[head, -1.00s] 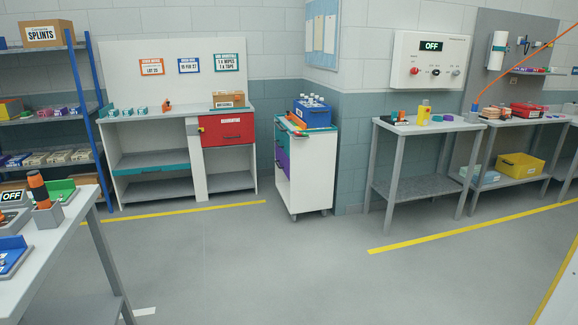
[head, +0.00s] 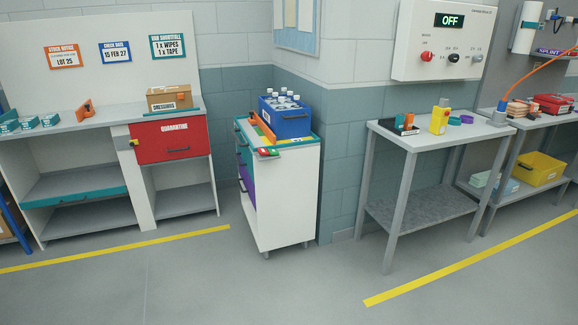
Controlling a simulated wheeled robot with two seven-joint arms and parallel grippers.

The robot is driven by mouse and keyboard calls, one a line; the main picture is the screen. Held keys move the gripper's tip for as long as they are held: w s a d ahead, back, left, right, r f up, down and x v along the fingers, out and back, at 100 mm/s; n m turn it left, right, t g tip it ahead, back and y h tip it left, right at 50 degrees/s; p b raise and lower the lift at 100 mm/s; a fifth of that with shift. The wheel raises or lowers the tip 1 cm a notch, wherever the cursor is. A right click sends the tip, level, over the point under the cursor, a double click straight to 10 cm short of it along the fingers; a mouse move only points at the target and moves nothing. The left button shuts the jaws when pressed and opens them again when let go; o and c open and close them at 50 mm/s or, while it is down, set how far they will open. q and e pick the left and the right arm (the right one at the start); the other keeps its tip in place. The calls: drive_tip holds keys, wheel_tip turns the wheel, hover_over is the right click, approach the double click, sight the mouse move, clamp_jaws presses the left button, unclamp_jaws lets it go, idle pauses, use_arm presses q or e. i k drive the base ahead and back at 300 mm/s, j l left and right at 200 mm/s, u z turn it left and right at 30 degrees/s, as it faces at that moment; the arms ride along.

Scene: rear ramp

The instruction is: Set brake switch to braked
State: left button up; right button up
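No switch with a readable brake label shows. A white trolley (head: 293,205) on castors stands in the middle, by the wall corner. A small piece with red and green parts (head: 266,152) sits at its front top edge; I cannot tell whether it is a brake switch. A white wall panel (head: 410,45) at the upper right has a display (head: 463,20) reading OFF. Below it are a red knob (head: 428,57), a dark switch (head: 453,58) and a light knob (head: 477,58); their labels are too small to read. Neither of my grippers is in view.
A blue bottle carrier (head: 290,122) stands on the trolley. A grey table (head: 385,130) stands below the panel, with a yellow item (head: 439,119). A bench with a red quarantine drawer (head: 160,142) is at left. The floor (head: 235,285) in front is clear, with yellow lines.

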sight(261, 151)
drive_tip(key=i+l+u, duration=0.15)
drive_tip(key=i, duration=0.4)
drive_tip(key=i+l, duration=0.55)
drive_tip(key=i, duration=0.2)
drive_tip(key=i+l, duration=0.55)
drive_tip(key=i, duration=0.2)
drive_tip(key=i+l, duration=0.55)
drive_tip(key=i, duration=0.25)
drive_tip(key=j+u, duration=0.05)
